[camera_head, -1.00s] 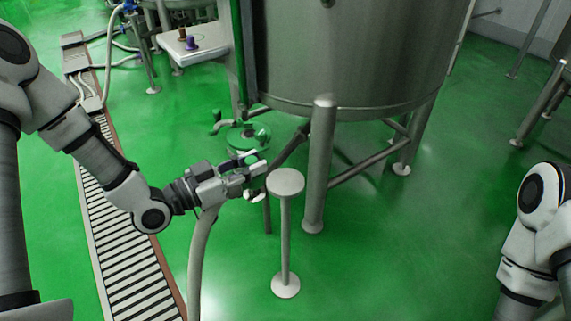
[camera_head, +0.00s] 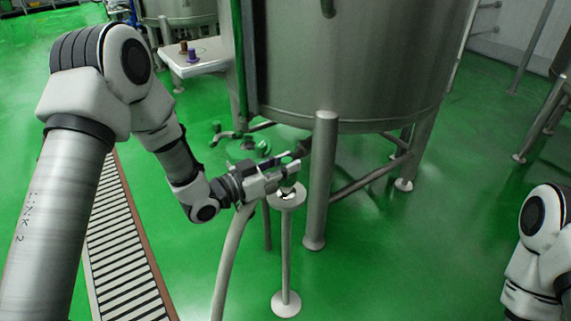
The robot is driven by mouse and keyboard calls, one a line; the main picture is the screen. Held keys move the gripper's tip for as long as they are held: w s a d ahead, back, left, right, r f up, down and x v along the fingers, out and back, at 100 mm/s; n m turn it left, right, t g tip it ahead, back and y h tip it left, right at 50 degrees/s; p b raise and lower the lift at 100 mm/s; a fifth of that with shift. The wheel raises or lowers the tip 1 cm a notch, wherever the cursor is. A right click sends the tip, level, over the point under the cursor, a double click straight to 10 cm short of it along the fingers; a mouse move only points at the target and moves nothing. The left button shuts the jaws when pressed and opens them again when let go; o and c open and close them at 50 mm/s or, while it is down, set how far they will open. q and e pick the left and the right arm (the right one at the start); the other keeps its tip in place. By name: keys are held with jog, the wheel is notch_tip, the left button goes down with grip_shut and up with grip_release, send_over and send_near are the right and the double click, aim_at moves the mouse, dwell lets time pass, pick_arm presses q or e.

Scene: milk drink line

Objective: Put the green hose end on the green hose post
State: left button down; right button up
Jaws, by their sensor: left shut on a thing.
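My left gripper (camera_head: 288,170) is shut on the hose end, just above the round top of a slim grey post (camera_head: 286,240). Most of the hose end is hidden by the fingers. A shiny metal fitting (camera_head: 285,193) shows below the fingers, at the post's top. I cannot tell whether it touches the post or hovers over it. The grey hose (camera_head: 230,255) rises from the bottom edge and passes behind my left wrist. No clear green marking shows on the post. My right arm shows at the right edge, but its gripper is out of view.
A large steel tank (camera_head: 350,60) on thick legs stands behind the post, with one leg (camera_head: 320,185) close to its right. A floor drain grate (camera_head: 120,245) runs along the left. A white tray (camera_head: 197,57) holds small brown and purple pieces.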

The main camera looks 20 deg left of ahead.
pick_arm(q)
jog(key=c, duration=0.9)
grip_release()
jog(key=shift+c, duration=0.2)
jog(key=shift+r, duration=0.15)
jog(key=p+v, duration=0.3)
jog(key=v, duration=0.8)
jog(key=s+d+f+n+g+y, duration=0.1)
jog(key=s+f+n+g+y, duration=0.2)
jog(key=f, duration=0.4)
jog(key=s+f+g+y, duration=0.25)
jog(key=s+f, duration=0.25)
jog(key=f, duration=0.3)
jog(key=s+d+f+n+g+y, duration=0.1)
jog(key=s+f+n+g, duration=0.2)
jog(key=f, duration=0.4)
jog(key=s+a+f+n+g+y, duration=0.1)
jog(key=s+f+g+y, duration=0.1)
jog(key=s, duration=0.5)
jog(key=s+a+f+n+g+y, duration=0.1)
jog(key=s+f+g+y, duration=0.1)
jog(key=s+f, duration=0.3)
jog(key=s+g, duration=0.1)
jog(key=s, duration=0.2)
jog(key=shift+s+a+g, duration=0.25)
jog(key=shift+s+g, duration=0.05)
jog(key=shift+g, duration=0.05)
